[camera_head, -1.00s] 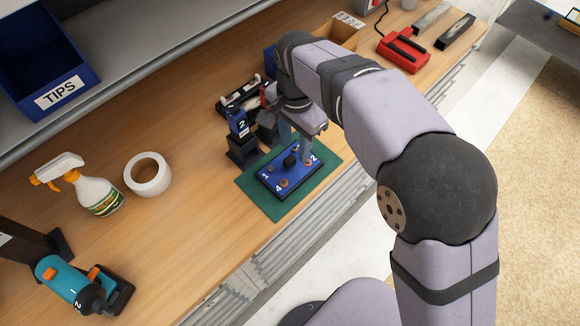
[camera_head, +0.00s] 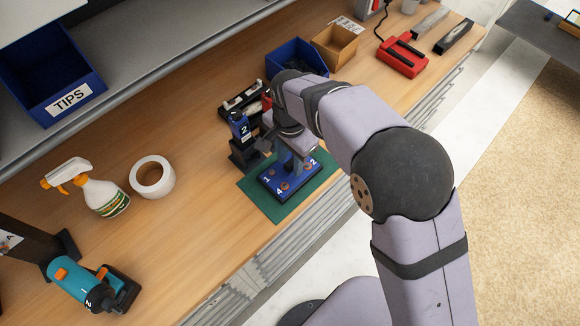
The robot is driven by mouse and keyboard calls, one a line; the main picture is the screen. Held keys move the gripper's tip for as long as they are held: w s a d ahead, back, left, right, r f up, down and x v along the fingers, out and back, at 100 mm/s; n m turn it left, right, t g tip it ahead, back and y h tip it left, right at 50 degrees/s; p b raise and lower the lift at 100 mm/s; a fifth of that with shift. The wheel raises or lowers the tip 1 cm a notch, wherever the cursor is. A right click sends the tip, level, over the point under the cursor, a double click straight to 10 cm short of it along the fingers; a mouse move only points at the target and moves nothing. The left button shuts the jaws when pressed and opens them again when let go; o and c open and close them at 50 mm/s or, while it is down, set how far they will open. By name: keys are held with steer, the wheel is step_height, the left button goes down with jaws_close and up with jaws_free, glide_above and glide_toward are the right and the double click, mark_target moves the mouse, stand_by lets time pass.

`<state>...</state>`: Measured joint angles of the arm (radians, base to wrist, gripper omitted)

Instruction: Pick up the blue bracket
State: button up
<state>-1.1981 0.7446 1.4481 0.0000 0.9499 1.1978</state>
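A flat blue plate (camera_head: 290,187), which I take for the blue bracket, lies on the green mat (camera_head: 262,198) near the front edge of the bench. It bears white numbers and several brown round bolt-like parts. My gripper (camera_head: 291,166) points down over the back part of the plate, at or close to its middle. The fingers cover the dark block at the plate's centre. I cannot tell whether they touch it, or whether they are open or shut.
A dark stand with a blue number 2 unit (camera_head: 240,127) is just left of my gripper. A black rack (camera_head: 246,99) and a blue bin (camera_head: 296,58) stand behind.

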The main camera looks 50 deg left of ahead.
mark_target(290, 162)
steer(key=shift+f, duration=0.9)
jaws_close()
steer(key=shift+a+r, duration=0.1)
steer(key=shift+r, duration=0.05)
steer(key=shift+r, duration=0.1)
steer(key=shift+a+r, duration=0.1)
steer(key=shift+r, duration=0.4)
steer(key=shift+r+b, duration=1.4)
steer(key=shift+r, duration=3)
